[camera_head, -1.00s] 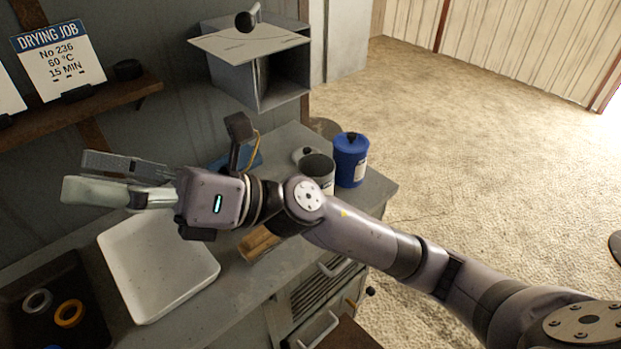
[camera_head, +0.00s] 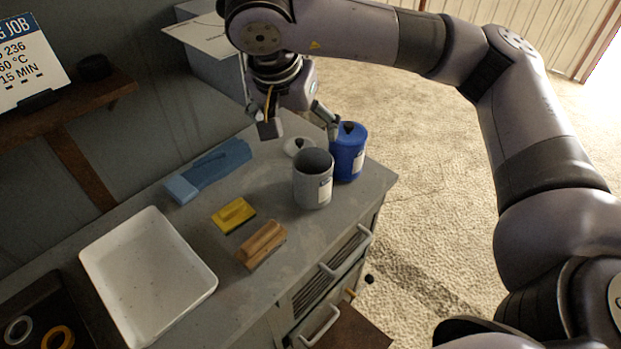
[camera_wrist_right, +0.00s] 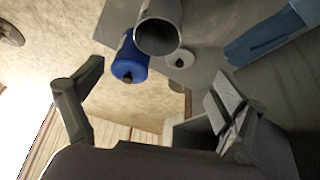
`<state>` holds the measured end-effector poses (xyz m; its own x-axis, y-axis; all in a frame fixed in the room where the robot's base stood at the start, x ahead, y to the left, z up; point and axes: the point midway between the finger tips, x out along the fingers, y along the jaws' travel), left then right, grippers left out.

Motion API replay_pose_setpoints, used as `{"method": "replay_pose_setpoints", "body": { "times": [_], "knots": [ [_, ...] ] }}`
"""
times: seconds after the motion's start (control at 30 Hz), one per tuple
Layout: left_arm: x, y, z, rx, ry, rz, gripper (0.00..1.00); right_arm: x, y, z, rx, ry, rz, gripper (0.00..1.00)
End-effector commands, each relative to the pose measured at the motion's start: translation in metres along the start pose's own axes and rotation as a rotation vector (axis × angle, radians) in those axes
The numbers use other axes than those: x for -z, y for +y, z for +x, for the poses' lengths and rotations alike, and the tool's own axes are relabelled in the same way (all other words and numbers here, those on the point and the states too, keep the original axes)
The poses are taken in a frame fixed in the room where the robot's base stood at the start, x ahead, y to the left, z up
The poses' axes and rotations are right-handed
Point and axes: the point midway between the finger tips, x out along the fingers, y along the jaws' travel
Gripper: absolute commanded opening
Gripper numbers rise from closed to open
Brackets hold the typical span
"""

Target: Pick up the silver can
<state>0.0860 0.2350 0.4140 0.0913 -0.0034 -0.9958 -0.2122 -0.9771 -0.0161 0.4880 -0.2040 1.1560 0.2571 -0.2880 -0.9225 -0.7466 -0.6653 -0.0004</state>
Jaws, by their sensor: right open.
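The silver can (camera_head: 313,186) stands upright and open-topped near the right end of the counter, with a pale label on its side. It also shows in the right wrist view, at the top middle (camera_wrist_right: 159,35). My right gripper (camera_head: 298,120) is open and points down, above and behind the can in the head view, apart from it. In the right wrist view its two fingers (camera_wrist_right: 155,98) are spread wide with nothing between them touching either one. My left gripper is out of view.
A blue lidded can (camera_head: 350,158) stands close beside the silver can. A loose round lid (camera_head: 293,147) lies behind it. A blue cloth (camera_head: 218,164), yellow block (camera_head: 229,215), wooden block (camera_head: 262,246) and white tray (camera_head: 98,262) lie to the left. A grey box (camera_head: 203,68) hangs on the wall.

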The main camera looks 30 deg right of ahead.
Motion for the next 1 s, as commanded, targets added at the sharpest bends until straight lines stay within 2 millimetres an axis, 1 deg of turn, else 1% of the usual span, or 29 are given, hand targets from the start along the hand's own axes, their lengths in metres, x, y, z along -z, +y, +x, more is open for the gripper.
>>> {"method": "replay_pose_setpoints", "body": {
  "times": [0.1, 0.17, 0.4, 0.5, 0.6, 0.73, 0.83, 0.93, 1.0],
  "knots": [
    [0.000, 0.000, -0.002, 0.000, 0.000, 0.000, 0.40, -0.001, 0.002, 0.018, -0.007, -0.004, -0.001, 0.91],
    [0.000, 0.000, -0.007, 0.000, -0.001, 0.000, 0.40, 0.001, 0.002, 0.029, -0.009, -0.004, 0.001, 0.91],
    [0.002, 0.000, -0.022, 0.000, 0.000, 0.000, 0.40, 0.000, 0.002, 0.081, -0.007, -0.005, 0.000, 0.91],
    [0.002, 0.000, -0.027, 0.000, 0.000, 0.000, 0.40, 0.000, 0.002, 0.099, -0.006, -0.004, 0.000, 0.91],
    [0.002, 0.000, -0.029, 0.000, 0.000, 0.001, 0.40, -0.001, 0.001, 0.110, -0.003, -0.004, 0.000, 0.91],
    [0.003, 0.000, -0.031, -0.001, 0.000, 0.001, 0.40, -0.001, 0.001, 0.118, -0.002, -0.004, -0.001, 0.91],
    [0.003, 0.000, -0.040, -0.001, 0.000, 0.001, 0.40, 0.001, 0.003, 0.127, -0.004, -0.004, 0.000, 0.91],
    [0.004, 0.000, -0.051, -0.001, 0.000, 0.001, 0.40, 0.002, 0.005, 0.142, -0.006, -0.005, 0.000, 0.91],
    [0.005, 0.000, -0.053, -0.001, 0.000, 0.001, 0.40, 0.001, 0.005, 0.154, -0.004, -0.005, 0.001, 0.91]
  ]
}}
